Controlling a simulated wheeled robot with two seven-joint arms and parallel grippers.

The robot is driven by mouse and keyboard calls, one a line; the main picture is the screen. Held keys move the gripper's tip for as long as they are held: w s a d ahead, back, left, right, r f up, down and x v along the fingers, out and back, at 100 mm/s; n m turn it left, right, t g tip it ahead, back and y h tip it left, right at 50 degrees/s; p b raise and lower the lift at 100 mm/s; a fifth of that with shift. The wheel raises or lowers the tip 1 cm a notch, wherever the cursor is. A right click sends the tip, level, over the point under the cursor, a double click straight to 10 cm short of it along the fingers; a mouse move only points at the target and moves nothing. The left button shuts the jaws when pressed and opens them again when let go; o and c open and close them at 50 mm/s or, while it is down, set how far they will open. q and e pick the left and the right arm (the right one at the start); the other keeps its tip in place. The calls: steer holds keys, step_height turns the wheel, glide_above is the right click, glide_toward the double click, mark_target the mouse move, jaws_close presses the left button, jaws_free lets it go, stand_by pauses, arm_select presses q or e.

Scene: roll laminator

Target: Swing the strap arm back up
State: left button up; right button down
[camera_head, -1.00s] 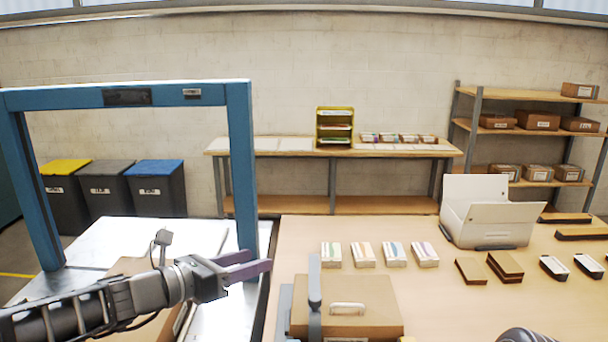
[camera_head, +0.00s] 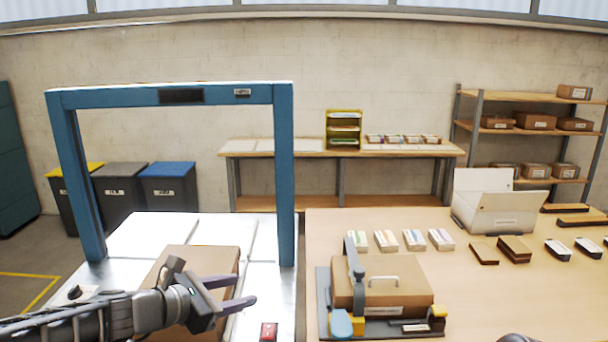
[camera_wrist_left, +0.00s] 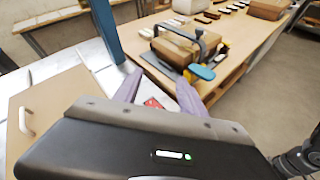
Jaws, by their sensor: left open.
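A dark grey strap arm (camera_head: 354,262) runs along the left part of a brown case (camera_head: 405,298) with a pale handle, on a grey base on the table. In the left wrist view the strap arm (camera_wrist_left: 181,38) arches over the case top, its blue paddle (camera_wrist_left: 202,72) at the near end. The blue paddle (camera_head: 340,323) also shows low at the case's front left in the head view. My left gripper (camera_head: 243,292) is open and empty, left of the case and apart from it. Its purple fingers also show in the left wrist view (camera_wrist_left: 158,82). My right gripper is out of view.
A blue gantry frame (camera_head: 284,180) stands over a pale bench, with a brown box (camera_head: 195,262) beside my left gripper. A red switch (camera_head: 268,331) is at the bench's front. Small card packs (camera_head: 413,240) and a white holder (camera_head: 497,208) sit behind and right.

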arm_select(q)
steer(key=s+a+f+m+g+y, duration=0.15)
steer(key=s+f+m, duration=0.35)
steer(key=f, duration=0.6)
steer(key=s+f+m+g+y, duration=0.25)
steer(key=f+m, duration=0.35)
steer(key=f, duration=0.5)
steer(key=s+f+m+g+y, duration=0.15)
steer(key=s+f+m, duration=0.35)
steer(key=f, duration=0.6)
steer(key=s+d+f+m+g, duration=0.2)
steer(key=s+f, duration=0.4)
steer(key=s, duration=0.3)
steer(key=s+d+f+m+g, duration=0.2)
steer(key=s+d+f+m, duration=0.3)
steer(key=s, duration=0.5)
steer(key=shift+s+d+f+h, duration=0.25)
steer(key=shift+f+h, duration=0.2)
steer(key=shift+f, duration=0.5)
